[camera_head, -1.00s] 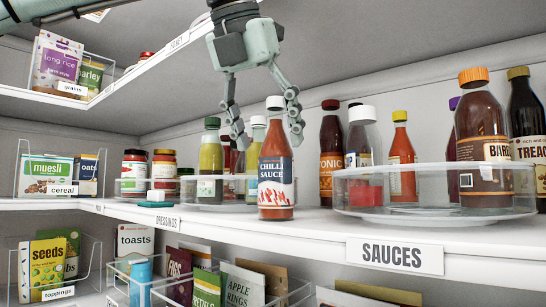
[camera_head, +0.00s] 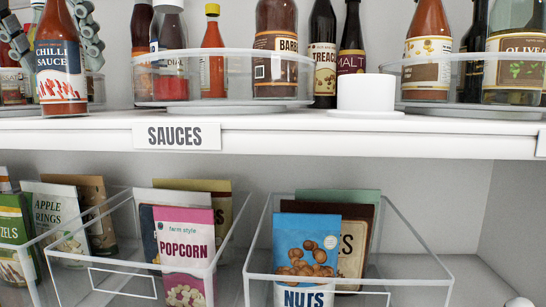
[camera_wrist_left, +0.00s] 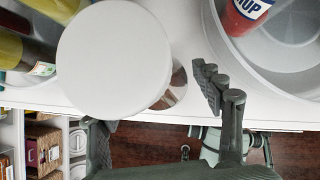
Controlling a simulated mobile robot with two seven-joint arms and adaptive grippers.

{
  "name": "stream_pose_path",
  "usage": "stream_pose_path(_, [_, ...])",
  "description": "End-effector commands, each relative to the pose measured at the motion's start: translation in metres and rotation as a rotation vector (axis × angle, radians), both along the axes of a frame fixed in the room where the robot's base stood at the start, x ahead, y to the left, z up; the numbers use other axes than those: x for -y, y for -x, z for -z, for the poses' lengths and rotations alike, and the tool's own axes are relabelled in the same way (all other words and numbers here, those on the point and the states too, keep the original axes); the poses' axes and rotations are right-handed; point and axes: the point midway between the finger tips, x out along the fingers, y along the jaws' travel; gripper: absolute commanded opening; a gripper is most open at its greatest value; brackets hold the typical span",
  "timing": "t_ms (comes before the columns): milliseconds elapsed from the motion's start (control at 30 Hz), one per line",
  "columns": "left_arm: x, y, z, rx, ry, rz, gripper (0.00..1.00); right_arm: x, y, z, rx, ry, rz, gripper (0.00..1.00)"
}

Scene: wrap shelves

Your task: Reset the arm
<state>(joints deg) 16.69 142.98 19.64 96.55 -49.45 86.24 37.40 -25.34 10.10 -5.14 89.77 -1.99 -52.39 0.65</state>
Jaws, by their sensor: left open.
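My left gripper (camera_head: 56,48) is open at the far left of the head view, its two dark fingers on either side of the chilli sauce bottle (camera_head: 61,75). My right gripper is not in view.
A clear-walled turntable (camera_head: 222,104) with several bottles stands right of the chilli sauce. A white cup-like container (camera_head: 365,95) and another turntable (camera_head: 440,107) are farther right. Below, clear bins (camera_head: 258,255) hold snack packets. The SAUCES label (camera_head: 177,136) is on the shelf edge.

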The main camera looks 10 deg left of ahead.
Motion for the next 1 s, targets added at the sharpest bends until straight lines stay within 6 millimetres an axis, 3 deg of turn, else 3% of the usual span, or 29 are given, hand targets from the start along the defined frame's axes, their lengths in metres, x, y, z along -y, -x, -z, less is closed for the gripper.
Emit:
stream_pose_path(67, [-0.001,-0.003,0.010,0.001,-0.001,-0.001,0.67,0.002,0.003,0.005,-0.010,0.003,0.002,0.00])
stream_pose_path(300, [-0.001,-0.003,-0.021,0.002,0.000,-0.002,0.67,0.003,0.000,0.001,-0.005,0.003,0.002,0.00])
stream_pose_path(500, [-0.001,-0.003,-0.029,-0.001,0.000,-0.001,0.67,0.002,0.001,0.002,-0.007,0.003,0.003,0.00])
stream_pose_path(833, [-0.001,-0.003,-0.028,-0.001,0.000,-0.001,0.67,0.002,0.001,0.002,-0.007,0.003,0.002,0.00])
stream_pose_path(1000, [-0.001,-0.002,-0.014,-0.001,-0.001,0.000,0.67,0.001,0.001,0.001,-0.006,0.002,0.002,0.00])
